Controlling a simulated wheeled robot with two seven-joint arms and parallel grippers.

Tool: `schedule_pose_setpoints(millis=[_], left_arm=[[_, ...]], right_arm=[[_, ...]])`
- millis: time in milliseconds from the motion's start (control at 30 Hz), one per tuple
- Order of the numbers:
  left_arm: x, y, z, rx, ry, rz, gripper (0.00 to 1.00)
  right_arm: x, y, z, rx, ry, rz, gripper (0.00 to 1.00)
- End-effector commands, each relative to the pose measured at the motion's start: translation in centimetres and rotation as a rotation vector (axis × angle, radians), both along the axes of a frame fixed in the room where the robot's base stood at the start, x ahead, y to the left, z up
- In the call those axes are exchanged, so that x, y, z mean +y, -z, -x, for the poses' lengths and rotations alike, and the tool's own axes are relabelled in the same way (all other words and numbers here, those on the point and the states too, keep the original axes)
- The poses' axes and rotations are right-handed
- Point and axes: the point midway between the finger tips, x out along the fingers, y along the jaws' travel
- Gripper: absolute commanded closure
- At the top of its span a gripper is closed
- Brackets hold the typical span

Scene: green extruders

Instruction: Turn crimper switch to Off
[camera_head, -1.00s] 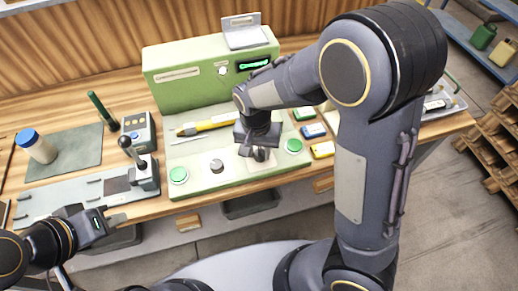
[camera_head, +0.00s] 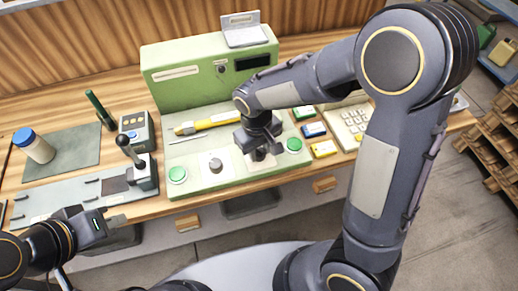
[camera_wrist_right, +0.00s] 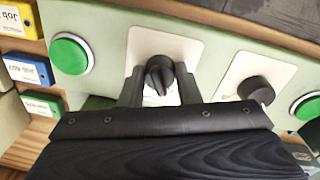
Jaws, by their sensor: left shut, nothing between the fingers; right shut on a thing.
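The green crimper (camera_head: 195,80) stands at the back of the bench, its dark display blank. Its pale green panel (camera_head: 225,182) in front carries two knobs and two green buttons. My right gripper (camera_head: 258,155) is over the right-hand black knob and mostly covers it in the head view. In the right wrist view that knob (camera_wrist_right: 159,75) sits between the fingers of my right gripper (camera_wrist_right: 158,88), which are shut on it. The other knob (camera_head: 215,165) is uncovered; it also shows in the wrist view (camera_wrist_right: 255,92). My left gripper (camera_head: 115,221) is shut and empty at the bench's front left.
Green buttons (camera_head: 177,175) (camera_head: 294,144) flank the knobs. A yellow tool (camera_head: 208,123) lies behind them. Coloured labelled boxes (camera_head: 323,149) and a keypad (camera_head: 352,121) are to the right. A joystick box (camera_head: 145,175) and a blue-capped bottle (camera_head: 38,147) stand left.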

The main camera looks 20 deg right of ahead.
Motion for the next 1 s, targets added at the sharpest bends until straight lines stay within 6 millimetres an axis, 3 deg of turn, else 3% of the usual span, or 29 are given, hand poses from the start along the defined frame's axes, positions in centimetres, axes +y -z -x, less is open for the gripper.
schedule_pose_setpoints(millis=[633,667,800,1000], left_arm=[[0.01,0.07,0.0,0.0,0.0,0.0,1.0],[-0.01,0.07,0.0,0.0,0.0,0.0,1.0],[-0.01,0.07,0.0,0.0,0.0,0.0,1.0],[0.0,0.07,0.0,0.0,0.0,0.0,1.0]], right_arm=[[-0.03,-0.06,-0.06,-0.002,-0.051,0.0,0.93],[-0.02,-0.06,-0.06,-0.002,-0.05,0.0,0.66],[-0.01,-0.04,-0.05,-0.002,-0.05,0.0,0.48],[-0.01,-0.02,-0.03,-0.001,-0.049,0.0,0.48]])
